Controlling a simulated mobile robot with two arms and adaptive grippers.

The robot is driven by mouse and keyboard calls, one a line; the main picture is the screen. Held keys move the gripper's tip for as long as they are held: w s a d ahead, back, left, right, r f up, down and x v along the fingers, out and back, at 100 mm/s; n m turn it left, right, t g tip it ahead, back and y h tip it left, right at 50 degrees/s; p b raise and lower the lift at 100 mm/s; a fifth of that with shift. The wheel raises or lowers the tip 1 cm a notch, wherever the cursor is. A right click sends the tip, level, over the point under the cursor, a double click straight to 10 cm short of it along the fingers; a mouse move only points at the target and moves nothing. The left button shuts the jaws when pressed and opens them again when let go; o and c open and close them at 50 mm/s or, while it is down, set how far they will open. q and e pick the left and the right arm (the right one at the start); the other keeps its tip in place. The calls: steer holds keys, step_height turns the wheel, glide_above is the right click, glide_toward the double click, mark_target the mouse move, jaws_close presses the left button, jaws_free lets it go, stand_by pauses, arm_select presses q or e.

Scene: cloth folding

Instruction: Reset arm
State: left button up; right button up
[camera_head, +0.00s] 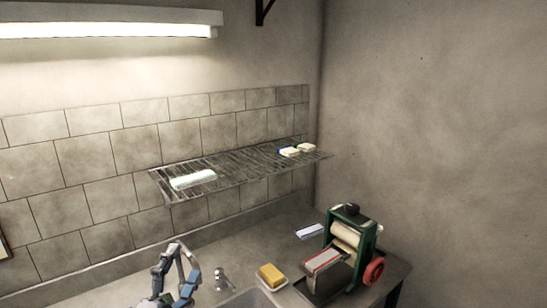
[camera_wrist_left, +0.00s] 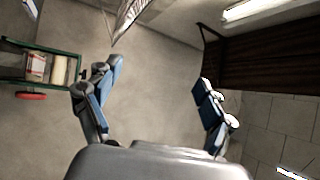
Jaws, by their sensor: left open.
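My left gripper (camera_head: 177,270) stands above the counter at the bottom of the head view, left of the tap. Its two blue-and-grey fingers are apart, with nothing visible between them. In the left wrist view the open fingers (camera_wrist_left: 160,78) show against bare wall and ceiling, touching nothing. A white folded cloth-like item (camera_head: 194,180) lies at the left end of the wire shelf (camera_head: 235,170), beyond and above the gripper. My right gripper is not in view.
A green machine with a red wheel (camera_head: 374,271) stands on the counter at right. A yellow block (camera_head: 271,275) lies beside the sink (camera_head: 250,299) and tap (camera_head: 221,280). The counter behind the tap is mostly clear.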

arm_select(q)
steer(key=s+a+f+n+g+y, duration=0.3)
steer(key=s+f+n+g+y, duration=0.15)
steer(key=f+n, duration=0.35)
steer(key=s+a+f+n+g+y, duration=0.35)
steer(key=s+f+n+g, duration=0.2)
steer(key=f, duration=0.55)
steer(key=s+d+f+n+g+h, duration=0.2)
steer(key=s+f+g, duration=0.2)
steer(key=s, duration=0.5)
steer(key=s+d+f+n+g+h, duration=0.15)
steer(key=s+f+g, duration=0.25)
steer(key=s, duration=0.6)
step_height(320, 180, down, 29)
steer(key=b, duration=0.5)
steer(key=s+a+f+g+b, duration=0.1)
steer(key=s+f+b, duration=0.1)
steer(key=s+f, duration=0.6)
steer(key=s+a+f+g+b, duration=0.1)
steer(key=s+f+b, duration=0.2)
steer(key=s+f, duration=0.6)
step_height(320, 180, down, 6)
steer(key=shift+f+y, duration=0.2)
steer(key=shift+y, duration=0.15)
